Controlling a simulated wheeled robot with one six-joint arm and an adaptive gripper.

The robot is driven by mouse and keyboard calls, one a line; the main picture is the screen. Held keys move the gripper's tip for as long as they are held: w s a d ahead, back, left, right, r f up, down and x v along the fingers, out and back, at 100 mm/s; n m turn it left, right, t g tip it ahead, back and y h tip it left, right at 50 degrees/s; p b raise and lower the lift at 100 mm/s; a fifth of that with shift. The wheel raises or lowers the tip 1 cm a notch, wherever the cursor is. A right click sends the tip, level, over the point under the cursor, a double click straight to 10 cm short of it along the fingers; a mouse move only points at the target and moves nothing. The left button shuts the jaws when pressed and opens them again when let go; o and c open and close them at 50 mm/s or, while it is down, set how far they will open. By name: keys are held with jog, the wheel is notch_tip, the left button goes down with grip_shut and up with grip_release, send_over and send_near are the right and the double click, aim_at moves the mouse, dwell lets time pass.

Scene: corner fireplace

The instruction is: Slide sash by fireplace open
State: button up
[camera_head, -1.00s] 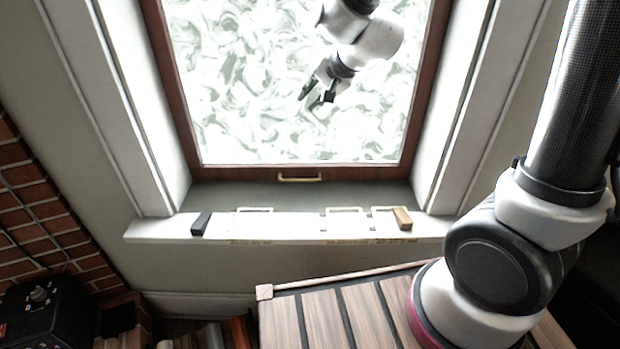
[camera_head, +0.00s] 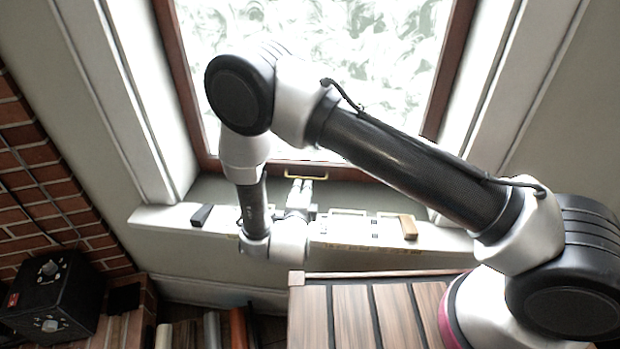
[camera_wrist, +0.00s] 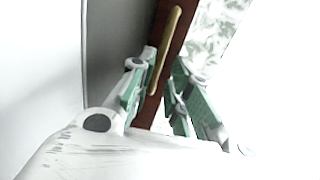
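The sash is a brown-framed window (camera_head: 268,161) with bright, swirl-patterned glass. A brass handle (camera_head: 305,175) sits on its bottom rail, and it also shows in the wrist view (camera_wrist: 172,35). My gripper (camera_head: 300,188) is just below and in front of the handle. In the wrist view, my gripper (camera_wrist: 165,62) is open, with green-padded fingers apart on either side of the handle's near end. I cannot tell whether the pads touch the handle. My arm hides part of the glass and frame.
A white sill (camera_head: 160,216) runs below the window. A dark block (camera_head: 202,215) and a wooden block (camera_head: 409,227) sit on it. A slatted wooden top (camera_head: 350,310) lies in front. A black box (camera_head: 52,296) and brick wall (camera_head: 45,180) are at left.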

aim_at(305, 179)
jog(key=x, duration=0.7)
jog(key=shift+w, duration=0.1)
grip_shut()
